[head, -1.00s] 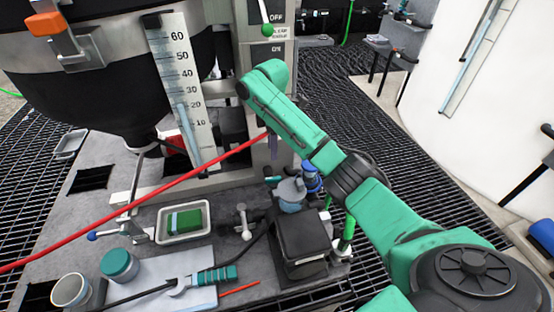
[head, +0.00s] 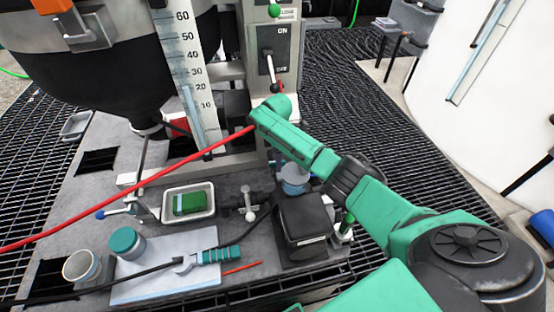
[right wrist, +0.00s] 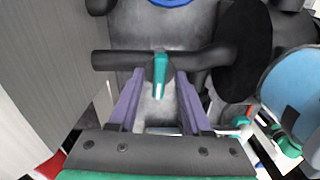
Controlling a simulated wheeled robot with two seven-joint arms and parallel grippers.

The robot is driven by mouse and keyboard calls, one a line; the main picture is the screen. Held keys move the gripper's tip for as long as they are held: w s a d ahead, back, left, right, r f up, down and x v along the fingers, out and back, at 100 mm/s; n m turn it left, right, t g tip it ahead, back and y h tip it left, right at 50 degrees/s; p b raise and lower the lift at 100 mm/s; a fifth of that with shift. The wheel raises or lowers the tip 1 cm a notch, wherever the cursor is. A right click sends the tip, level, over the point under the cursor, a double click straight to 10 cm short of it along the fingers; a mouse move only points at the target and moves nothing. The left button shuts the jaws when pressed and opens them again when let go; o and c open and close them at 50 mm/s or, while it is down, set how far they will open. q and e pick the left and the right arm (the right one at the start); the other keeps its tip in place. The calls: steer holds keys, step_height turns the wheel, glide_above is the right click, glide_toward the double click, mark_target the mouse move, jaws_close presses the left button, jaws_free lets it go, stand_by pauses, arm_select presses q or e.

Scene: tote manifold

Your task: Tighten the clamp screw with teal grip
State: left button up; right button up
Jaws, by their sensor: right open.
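In the right wrist view a small upright teal grip (right wrist: 160,72) with a pale lower end stands in front of a dark horizontal bar (right wrist: 115,60). I take it for the clamp screw's grip. My right gripper (right wrist: 159,88) is open, with its two purple fingers left and right of the grip and a gap on each side. Whether the fingertips reach level with the grip is hard to tell. In the head view my right arm's green links hide the gripper and the clamp screw. My left gripper is not in view.
A red hose (head: 130,188) crosses the head view to my arm. A tray (head: 167,210) with a green block, a teal-lidded jar (head: 127,243), a cup (head: 82,267), a teal-handled tool (head: 218,256) and a black box (head: 303,228) stand on the bench. A switch panel (head: 268,60) rises behind.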

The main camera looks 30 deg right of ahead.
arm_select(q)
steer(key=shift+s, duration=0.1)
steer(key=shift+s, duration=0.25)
arm_select(e)
jaws_close()
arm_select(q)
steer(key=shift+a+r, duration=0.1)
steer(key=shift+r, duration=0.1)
